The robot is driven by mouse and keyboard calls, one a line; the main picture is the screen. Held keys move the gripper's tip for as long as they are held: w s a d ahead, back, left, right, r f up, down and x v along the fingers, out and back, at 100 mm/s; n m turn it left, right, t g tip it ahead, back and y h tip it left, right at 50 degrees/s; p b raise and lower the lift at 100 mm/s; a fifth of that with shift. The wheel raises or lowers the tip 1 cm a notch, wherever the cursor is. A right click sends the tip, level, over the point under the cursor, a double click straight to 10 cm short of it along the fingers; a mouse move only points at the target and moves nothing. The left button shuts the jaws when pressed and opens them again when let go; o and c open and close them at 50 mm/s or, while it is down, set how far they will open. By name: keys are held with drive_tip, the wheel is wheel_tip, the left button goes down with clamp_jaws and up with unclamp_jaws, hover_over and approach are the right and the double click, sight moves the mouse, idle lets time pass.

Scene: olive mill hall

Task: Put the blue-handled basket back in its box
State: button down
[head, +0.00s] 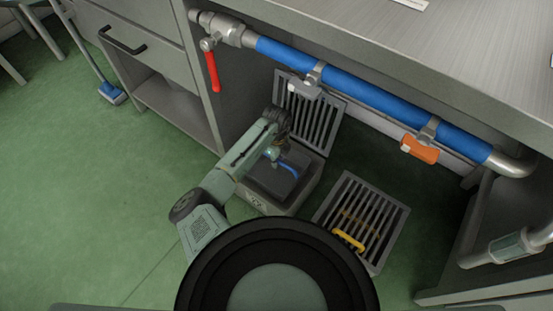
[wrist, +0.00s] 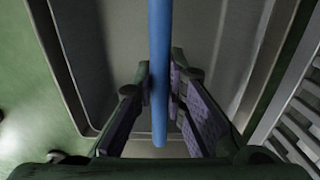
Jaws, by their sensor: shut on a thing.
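The dark grey basket (head: 272,183) has a blue handle (head: 289,168). It sits at the mouth of the grey open box (head: 258,203) on the floor under the bench. I cannot tell how deep it is in the box. The box's slatted grate lid (head: 318,115) stands raised behind it. My gripper (head: 272,153) is over the basket, shut on the handle. In the wrist view, the blue handle (wrist: 159,50) runs between the two purple-padded fingers of my gripper (wrist: 161,92), above the grey basket. My arm hides part of the box's left side.
A second grated box (head: 385,205) with a yellow handle (head: 348,240) stands to the right.

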sight(276, 174)
drive_tip(key=shift+f+b, duration=0.9)
drive_tip(key=shift+f, duration=0.9)
drive_tip(key=shift+f+b, duration=0.75)
drive_tip(key=shift+f, duration=0.75)
drive_tip(key=c, duration=1.6)
unclamp_jaws()
drive_tip(key=shift+o, duration=0.4)
drive_tip(key=o, duration=0.6)
